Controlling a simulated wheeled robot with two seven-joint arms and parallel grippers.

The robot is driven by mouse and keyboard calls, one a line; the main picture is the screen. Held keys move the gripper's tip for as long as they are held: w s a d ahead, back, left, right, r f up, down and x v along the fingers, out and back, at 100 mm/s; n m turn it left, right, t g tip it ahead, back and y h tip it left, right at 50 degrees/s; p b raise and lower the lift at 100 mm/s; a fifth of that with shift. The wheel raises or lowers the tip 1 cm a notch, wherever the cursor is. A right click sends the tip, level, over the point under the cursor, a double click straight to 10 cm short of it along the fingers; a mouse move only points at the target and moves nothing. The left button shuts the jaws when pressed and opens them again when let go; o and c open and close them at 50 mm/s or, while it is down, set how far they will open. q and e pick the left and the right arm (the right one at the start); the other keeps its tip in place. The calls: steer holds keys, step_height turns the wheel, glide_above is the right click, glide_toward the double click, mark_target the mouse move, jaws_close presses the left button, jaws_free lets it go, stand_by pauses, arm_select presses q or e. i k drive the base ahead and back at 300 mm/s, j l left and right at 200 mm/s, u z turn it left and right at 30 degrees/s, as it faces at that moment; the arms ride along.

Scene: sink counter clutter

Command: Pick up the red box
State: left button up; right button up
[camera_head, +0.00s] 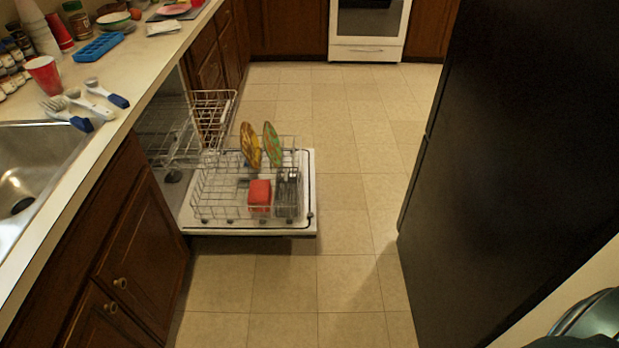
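A small red box (260,194) sits in the lower rack of the open dishwasher, near the rack's front side. The lower wire rack (215,197) is pulled out over the lowered dishwasher door (245,228). A grey cutlery basket (289,192) stands just right of the red box. Two patterned plates stand upright behind it, a yellow-brown one (250,145) and a green-orange one (272,144).
The counter with the sink (38,178) runs along the left, holding brushes, a red cup (44,76) and a blue tray (98,46). A black fridge (490,170) stands at right. The tiled floor (345,200) between is clear. A white oven (368,30) is at the back.

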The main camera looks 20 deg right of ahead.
mark_target(260, 195)
steer(key=i+l+z, duration=0.1)
steer(key=i+z, duration=0.25)
steer(key=i, duration=0.2)
steer(key=i+z, duration=0.3)
steer(key=i, duration=0.65)
